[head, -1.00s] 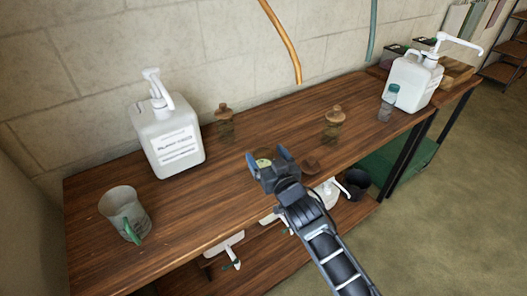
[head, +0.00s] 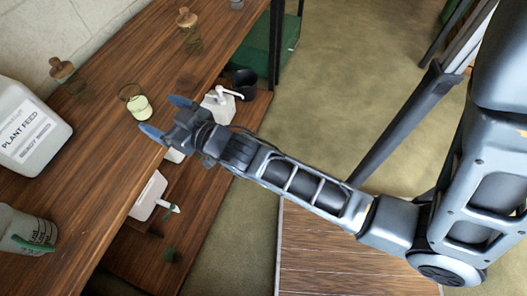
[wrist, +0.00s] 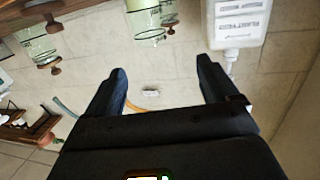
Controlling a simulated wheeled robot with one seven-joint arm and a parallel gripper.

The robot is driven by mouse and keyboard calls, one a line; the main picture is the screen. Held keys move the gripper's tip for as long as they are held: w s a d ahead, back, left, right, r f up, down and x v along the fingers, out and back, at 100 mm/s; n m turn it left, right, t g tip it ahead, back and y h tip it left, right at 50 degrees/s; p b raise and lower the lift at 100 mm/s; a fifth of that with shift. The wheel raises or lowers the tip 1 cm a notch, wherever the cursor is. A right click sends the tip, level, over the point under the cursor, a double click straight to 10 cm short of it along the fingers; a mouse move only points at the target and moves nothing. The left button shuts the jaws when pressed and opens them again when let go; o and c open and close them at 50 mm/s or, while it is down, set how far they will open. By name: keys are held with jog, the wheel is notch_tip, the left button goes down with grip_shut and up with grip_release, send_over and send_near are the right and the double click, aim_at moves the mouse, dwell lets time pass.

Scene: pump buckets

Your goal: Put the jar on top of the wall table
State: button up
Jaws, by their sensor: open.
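The wall table (head: 105,125) has a brown wooden top. My gripper (head: 165,117) is open and empty by its front edge, fingers pointing toward the wall. A small clear glass jar (head: 138,107) with pale yellow-green contents shows just beyond the fingertips. Two clear jars with brown lids stand farther back, one at the left (head: 62,70) and one at the top (head: 187,17). The upside-down wrist view shows clear jars (wrist: 147,20) beyond the open fingers. I cannot tell which jar the task means.
A white plant feed jug (head: 28,128) and a clear measuring jug (head: 25,230) stand on the table's left part. White pump bottles (head: 220,103) and a black pot (head: 244,84) are on the lower shelf. Open floor (head: 345,90) lies to the right.

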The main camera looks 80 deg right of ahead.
jog(key=s+a+r+n+y, duration=0.1)
jog(key=s+a+r+y, duration=0.1)
jog(key=s+a, duration=0.3)
jog(key=s+a+r+n+y, duration=0.2)
jog(key=s+a+r+y, duration=0.1)
jog(key=s, duration=0.8)
jog(key=s+a+r+n+y, duration=0.2)
jog(key=s+a+r, duration=0.2)
jog(key=s+a, duration=0.3)
jog(key=shift+s+g+y, duration=0.3)
jog(key=shift+s, duration=0.7)
